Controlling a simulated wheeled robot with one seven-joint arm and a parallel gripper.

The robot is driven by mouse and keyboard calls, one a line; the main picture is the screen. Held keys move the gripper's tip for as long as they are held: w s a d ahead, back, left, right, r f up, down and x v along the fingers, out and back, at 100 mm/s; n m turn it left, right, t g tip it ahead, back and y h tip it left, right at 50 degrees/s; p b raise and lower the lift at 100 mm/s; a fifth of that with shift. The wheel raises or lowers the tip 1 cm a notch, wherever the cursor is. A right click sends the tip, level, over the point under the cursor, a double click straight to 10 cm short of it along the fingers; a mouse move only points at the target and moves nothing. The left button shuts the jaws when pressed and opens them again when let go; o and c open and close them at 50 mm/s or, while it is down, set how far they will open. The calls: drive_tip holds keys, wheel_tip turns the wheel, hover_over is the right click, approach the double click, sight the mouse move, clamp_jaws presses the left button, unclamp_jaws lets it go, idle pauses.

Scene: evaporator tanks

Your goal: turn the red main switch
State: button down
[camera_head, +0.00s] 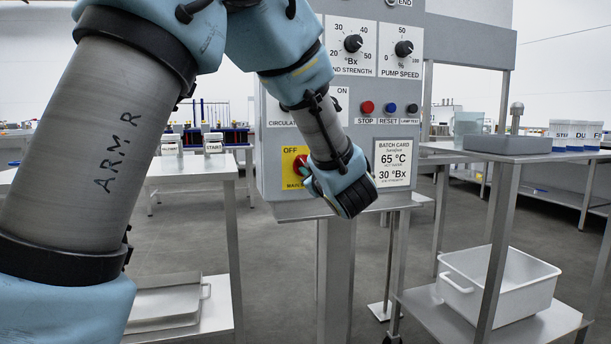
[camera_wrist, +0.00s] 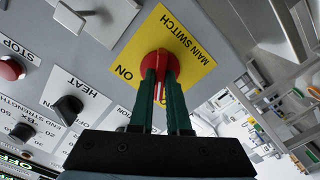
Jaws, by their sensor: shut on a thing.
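The red main switch (camera_wrist: 160,68) is a round red knob on a yellow plate (camera_wrist: 185,40) lettered ON and MAIN SWITCH in the wrist view. My gripper (camera_wrist: 160,75) has its two green fingers on either side of the knob's raised grip, shut on it. The fingers hide part of the plate's lettering. In the head view the yellow plate (camera_head: 292,155) reads OFF at its top, and a bit of the red knob (camera_head: 301,165) shows beside my gripper (camera_head: 304,172). My wrist covers the rest of it.
The grey panel carries a red STOP button (camera_head: 367,107), a blue RESET button (camera_head: 391,108) and a pump speed dial (camera_head: 404,48). A recipe card (camera_head: 393,163) is just right of my wrist. A steel table (camera_head: 193,168) stands left, and a white tub (camera_head: 497,283) sits low right.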

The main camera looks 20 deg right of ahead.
drive_tip(key=shift+f, duration=0.15)
drive_tip(key=shift+n+b, duration=0.7)
drive_tip(key=shift+b, duration=0.1)
drive_tip(key=c, duration=0.8)
unclamp_jaws()
